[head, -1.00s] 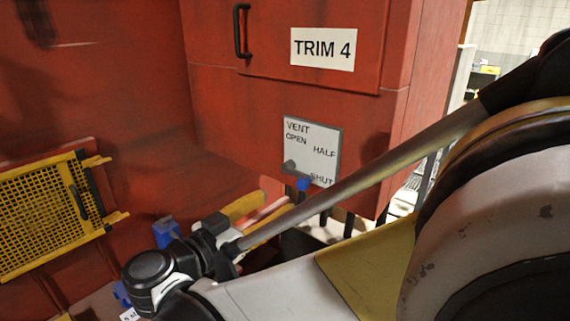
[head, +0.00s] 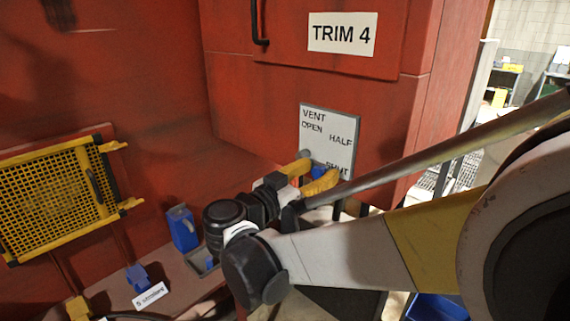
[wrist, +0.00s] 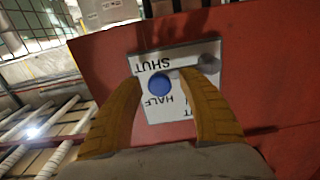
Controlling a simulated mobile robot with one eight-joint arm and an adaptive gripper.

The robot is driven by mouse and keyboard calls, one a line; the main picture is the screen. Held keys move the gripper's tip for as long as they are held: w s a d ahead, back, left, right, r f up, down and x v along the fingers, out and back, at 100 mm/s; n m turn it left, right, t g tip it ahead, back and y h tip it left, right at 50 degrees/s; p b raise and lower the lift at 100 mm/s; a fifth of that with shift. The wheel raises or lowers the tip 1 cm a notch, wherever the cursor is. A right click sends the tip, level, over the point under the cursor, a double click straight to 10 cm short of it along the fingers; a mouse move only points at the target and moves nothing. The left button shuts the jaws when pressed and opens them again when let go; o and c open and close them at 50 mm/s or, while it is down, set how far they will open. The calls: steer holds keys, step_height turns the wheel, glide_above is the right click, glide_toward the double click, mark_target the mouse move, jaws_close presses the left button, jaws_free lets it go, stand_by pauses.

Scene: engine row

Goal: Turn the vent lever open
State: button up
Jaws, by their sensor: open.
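The vent plate (head: 328,132) is a white, grey-edged square on the red cabinet, marked VENT, OPEN, HALF and SHUT. The lever has a grey pivot at the plate's lower left and a blue knob (head: 318,172). The lever points from the pivot toward the SHUT side. In the wrist view, the plate appears upside down and the blue knob (wrist: 160,85) shows between my two yellow fingers. My gripper (head: 320,170) is open in front of the knob, one finger on each side. The right finger partly covers the plate near the grey pivot (wrist: 208,63). I cannot tell whether either finger touches the lever.
The red cabinet has a TRIM 4 label (head: 342,33) and a black handle above the plate. A yellow mesh panel (head: 65,195) is on the left wall. Blue fixtures (head: 182,228) stand on the ledge below. My arm fills the lower right.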

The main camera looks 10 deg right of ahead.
jaws_close()
